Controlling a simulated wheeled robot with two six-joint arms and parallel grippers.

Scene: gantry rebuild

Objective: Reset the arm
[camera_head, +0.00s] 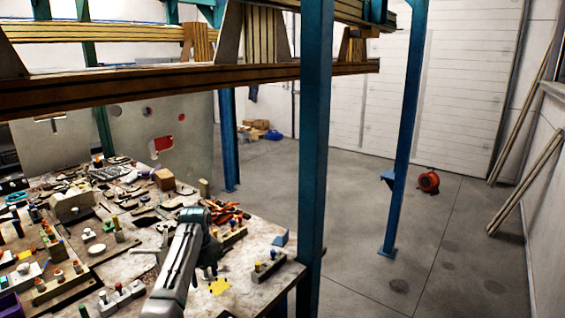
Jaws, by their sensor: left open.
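My left arm, a grey link, reaches in from the bottom over the cluttered workbench (262,218). My left gripper (208,272) shows small and dark beyond the arm, low over the bench near its right side, and is open. Nothing shows between its fingers. A yellow patch (219,287) lies on the bench just by it. My right arm and gripper are not in view.
Teal posts (315,150) stand close to the bench's right edge, with wooden beams (200,78) overhead. Blocks with coloured knobs (268,266) and orange-handled tools (228,213) crowd the bench. Open concrete floor (360,220) lies to the right, with a red fan (428,181).

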